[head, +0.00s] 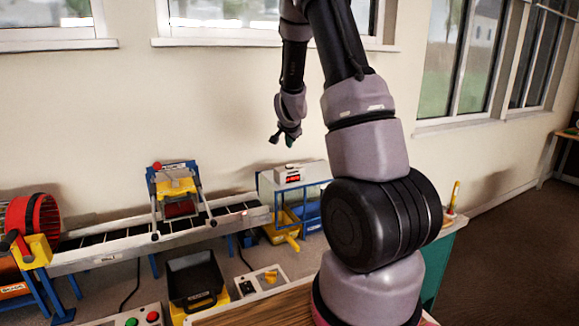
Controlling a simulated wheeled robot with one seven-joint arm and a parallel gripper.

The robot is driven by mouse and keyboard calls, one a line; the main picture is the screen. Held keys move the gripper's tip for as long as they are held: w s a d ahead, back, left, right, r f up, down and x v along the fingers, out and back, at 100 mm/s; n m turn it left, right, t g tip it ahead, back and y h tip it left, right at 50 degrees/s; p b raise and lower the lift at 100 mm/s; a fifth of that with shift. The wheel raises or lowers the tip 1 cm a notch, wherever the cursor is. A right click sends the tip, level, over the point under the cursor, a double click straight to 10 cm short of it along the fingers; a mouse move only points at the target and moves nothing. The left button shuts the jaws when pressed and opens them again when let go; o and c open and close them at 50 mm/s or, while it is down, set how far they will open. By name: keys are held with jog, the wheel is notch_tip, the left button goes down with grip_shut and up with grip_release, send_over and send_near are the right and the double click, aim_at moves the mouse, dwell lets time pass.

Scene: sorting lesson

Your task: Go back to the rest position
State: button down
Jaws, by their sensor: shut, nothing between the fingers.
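My arm (368,150) rises from its base at the lower right, bends above the top edge of the picture and hangs down again. My gripper (285,136) is at the end of the hanging part, small and dark, in front of the plain wall. It is above the conveyor and the glass-sided box as seen from the head. It is shut and empty, and touches nothing that I can see. The elbow is out of the picture.
A conveyor (105,258) runs across the back, with a blue and yellow frame (174,186) over it and a red drum (33,222) at its left. A black bin (196,281) stands in front. A glass-sided box (318,172) is behind. Air around my gripper is clear.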

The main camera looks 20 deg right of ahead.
jog(key=s+a+r+n+y, duration=0.4)
jog(key=s+a+r, duration=0.6)
jog(key=s+r, duration=0.4)
jog(key=s+a+r+n, duration=0.2)
jog(key=s+a+r, duration=0.1)
jog(key=s, duration=0.8)
jog(key=s+a+r+n+g+y, duration=0.1)
jog(key=s+a+r+n, duration=0.2)
jog(key=s, duration=0.8)
jog(key=shift+a+r, duration=0.65)
jog(key=shift+a, duration=0.2)
jog(key=shift+w+a+g+y, duration=0.1)
jog(key=shift+g+y, duration=0.2)
